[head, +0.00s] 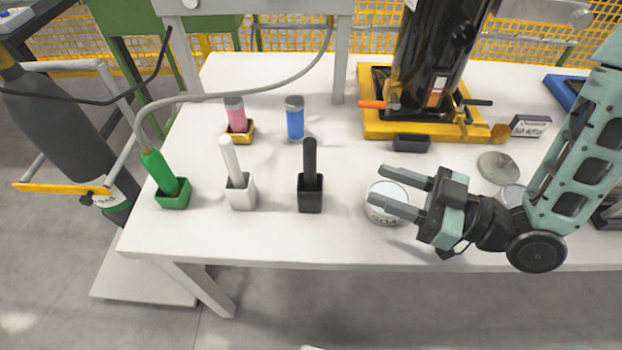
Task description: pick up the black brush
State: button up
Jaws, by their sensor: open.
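The black brush (310,157) stands upright in a small black square holder (310,202) near the front middle of the white table. Only its handle shows; its lower end is hidden inside the holder. My gripper (374,184) is open and points left, to the right of the brush and apart from it. Its fingers are above a round white tin (388,212), and nothing is between them.
A white brush (230,158) in a white holder and a green-handled tool (158,170) in a green holder stand left. Behind are a blue cylinder (295,122) and a pink one (235,112). A yellow-based machine (375,125) stands back right. A grey cable (230,93) arches above.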

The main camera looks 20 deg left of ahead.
send_near(310, 160)
jog(key=w+a+f, duration=0.1)
jog(key=w+a, duration=0.1)
jog(key=a, duration=0.2)
jog(key=shift+w+a+f+p, duration=0.1)
jog(key=shift+a+p, duration=0.15)
jog(key=shift+a, duration=0.8)
jog(key=shift+w+a+r+p, duration=0.1)
jog(key=shift+a+p, duration=0.1)
jog(key=shift+a, duration=0.8)
jog(key=shift+w+a+f+p, duration=0.1)
jog(key=shift+a+p, duration=0.15)
jog(key=shift+a, duration=0.8)
grip_shut()
